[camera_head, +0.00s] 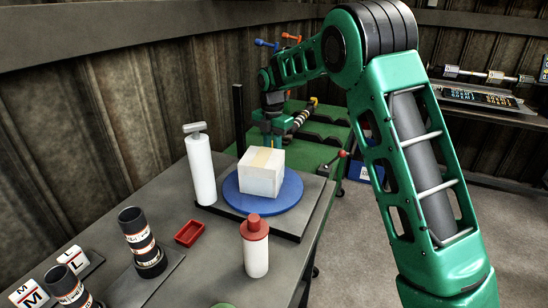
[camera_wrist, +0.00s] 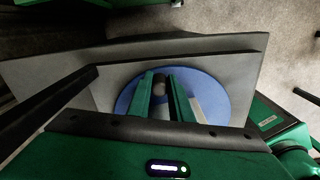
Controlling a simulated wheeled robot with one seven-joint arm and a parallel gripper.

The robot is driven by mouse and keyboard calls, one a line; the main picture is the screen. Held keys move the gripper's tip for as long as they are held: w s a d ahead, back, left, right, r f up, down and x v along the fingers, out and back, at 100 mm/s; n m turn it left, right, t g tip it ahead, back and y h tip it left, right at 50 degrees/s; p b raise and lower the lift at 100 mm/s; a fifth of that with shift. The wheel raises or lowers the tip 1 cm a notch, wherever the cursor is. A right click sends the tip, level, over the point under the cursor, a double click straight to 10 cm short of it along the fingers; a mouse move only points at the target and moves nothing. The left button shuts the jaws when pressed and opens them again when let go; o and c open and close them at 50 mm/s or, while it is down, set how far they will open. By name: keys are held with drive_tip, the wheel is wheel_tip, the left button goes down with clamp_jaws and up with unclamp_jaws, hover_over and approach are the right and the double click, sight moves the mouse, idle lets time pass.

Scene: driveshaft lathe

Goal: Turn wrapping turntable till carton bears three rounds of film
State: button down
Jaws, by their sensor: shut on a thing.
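The white carton (camera_head: 262,175), with a tan tape strip on top, sits upright on the blue round turntable (camera_head: 236,196). Its sides look pale and slightly glossy; I cannot tell how many rounds of film it bears. A white roll (camera_head: 201,170) with a grey top stands left of the turntable. My gripper (camera_head: 273,142) points down behind the carton, its tips partly hidden there. In the wrist view my gripper (camera_wrist: 161,88) is shut on a dark round knob (camera_wrist: 160,81) over the blue turntable (camera_wrist: 215,92). A pale part of the carton (camera_wrist: 208,112) shows beside the fingers.
The turntable stands on a dark base plate (camera_head: 300,222). A red-capped white bottle (camera_head: 256,255), a red tray (camera_head: 189,233) and black cylinders (camera_head: 142,245) stand nearer on the grey bench. A dark post (camera_head: 239,110) rises behind the roll. Green machinery (camera_head: 320,150) lies beyond.

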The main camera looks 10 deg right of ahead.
drive_tip(key=shift+w+a+r+n, duration=0.1)
drive_tip(key=shift+w+a+n, duration=0.4)
drive_tip(key=shift+a+n, duration=0.35)
drive_tip(key=shift+w+a+r+n, duration=0.1)
drive_tip(key=shift+w+a+n, duration=0.45)
drive_tip(key=shift+n, duration=0.4)
drive_tip(key=shift+s+a+n, duration=0.15)
drive_tip(key=shift+a+n, duration=1.45)
drive_tip(key=shift+a, duration=0.05)
drive_tip(key=shift+a, duration=0.2)
drive_tip(key=c, duration=1.7)
unclamp_jaws()
drive_tip(key=shift+o, duration=0.4)
drive_tip(key=shift+f, duration=0.15)
drive_tip(key=shift+s, duration=0.1)
wheel_tip(320, 180, up, 11)
drive_tip(key=shift+f, duration=0.1)
